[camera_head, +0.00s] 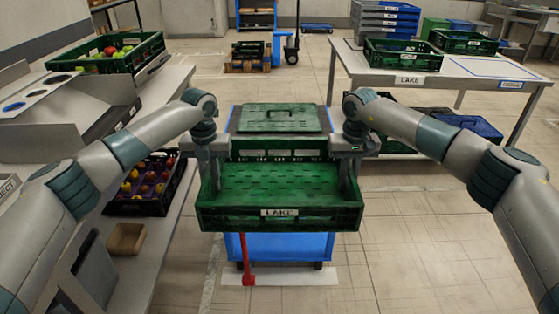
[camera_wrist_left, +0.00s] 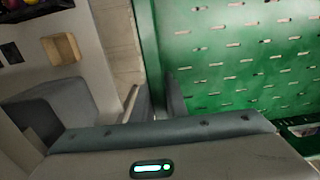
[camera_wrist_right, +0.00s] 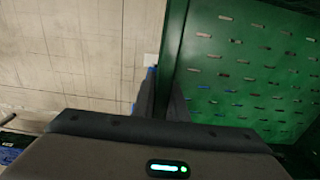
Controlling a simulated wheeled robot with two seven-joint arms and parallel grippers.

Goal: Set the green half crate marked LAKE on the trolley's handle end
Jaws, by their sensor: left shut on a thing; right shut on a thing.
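The green half crate (camera_head: 279,213) marked LAKE is empty and held level between my two grippers, its label toward me. My left gripper (camera_head: 212,172) is shut on its left wall and my right gripper (camera_head: 347,172) is shut on its right wall. In the left wrist view the crate wall (camera_wrist_left: 146,45) runs between the fingers; the right wrist view shows the other wall (camera_wrist_right: 175,45) likewise. The blue trolley (camera_head: 285,246) is below and behind the crate, its deck mostly hidden. I cannot tell whether the crate touches it.
A green lidded crate (camera_head: 281,118) stands beyond the held crate. A red piece (camera_head: 248,280) projects at the trolley's near side. A counter with a dark fruit crate (camera_head: 141,206) is at left. A table (camera_head: 455,68) with green crates is at right. Floor at right front is clear.

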